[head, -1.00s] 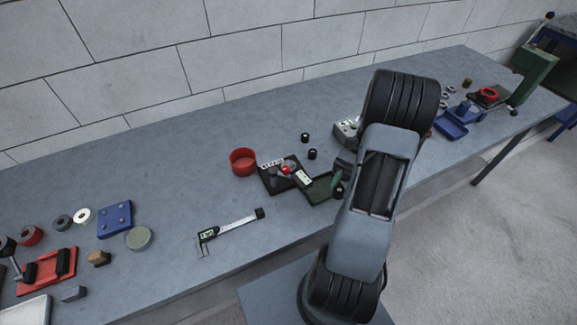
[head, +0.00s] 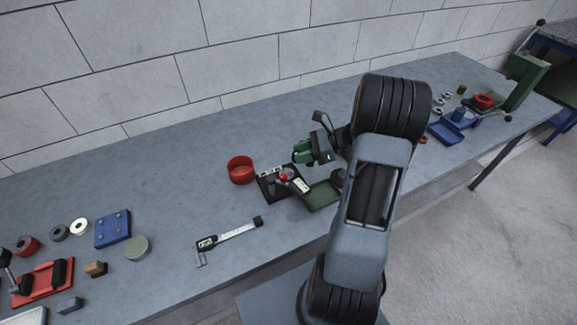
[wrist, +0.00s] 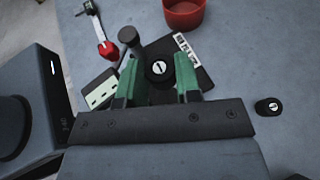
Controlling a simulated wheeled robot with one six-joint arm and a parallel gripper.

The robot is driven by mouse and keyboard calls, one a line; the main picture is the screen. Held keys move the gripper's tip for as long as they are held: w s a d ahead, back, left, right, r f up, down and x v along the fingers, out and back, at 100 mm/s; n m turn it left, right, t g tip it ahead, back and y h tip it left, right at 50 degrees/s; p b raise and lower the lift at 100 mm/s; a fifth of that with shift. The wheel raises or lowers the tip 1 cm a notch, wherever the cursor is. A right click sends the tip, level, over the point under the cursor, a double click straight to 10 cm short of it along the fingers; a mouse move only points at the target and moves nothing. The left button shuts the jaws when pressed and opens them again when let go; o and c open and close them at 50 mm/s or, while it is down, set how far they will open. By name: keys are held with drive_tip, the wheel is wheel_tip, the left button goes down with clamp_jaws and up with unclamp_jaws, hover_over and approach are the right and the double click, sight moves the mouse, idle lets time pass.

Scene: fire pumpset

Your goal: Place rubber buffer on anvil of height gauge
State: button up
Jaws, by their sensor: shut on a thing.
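A black round rubber buffer (wrist: 160,72) with a bright slotted centre is between the green fingers of my gripper (wrist: 158,85) in the wrist view. My gripper is shut on it. In the head view my gripper (head: 302,153) is just behind and right of the height gauge (head: 268,188), and the buffer is hidden there. The gauge has a black base, a red part and white label or display areas. In the wrist view its base (wrist: 200,78) lies beyond the fingers, with a dark round-topped post (wrist: 130,37) beside the left finger. I cannot tell which part is the anvil.
A second black buffer (wrist: 268,106) stands on the bench at right in the wrist view. A red cup (head: 240,170) is left of the gauge and a green tray (head: 322,194) right of it. A caliper (head: 228,235) lies in front. The bench behind is clear.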

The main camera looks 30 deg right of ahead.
hover_over(289, 173)
wheel_tip(289, 173, down, 5)
drive_tip(key=shift+s+d, duration=0.1)
drive_tip(key=shift+d, duration=0.05)
drive_tip(key=shift+w+f, duration=0.2)
drive_tip(key=shift+f, duration=1.55)
drive_tip(key=shift+f, duration=0.2)
drive_tip(key=o, duration=0.9)
drive_tip(key=shift+r, duration=0.1)
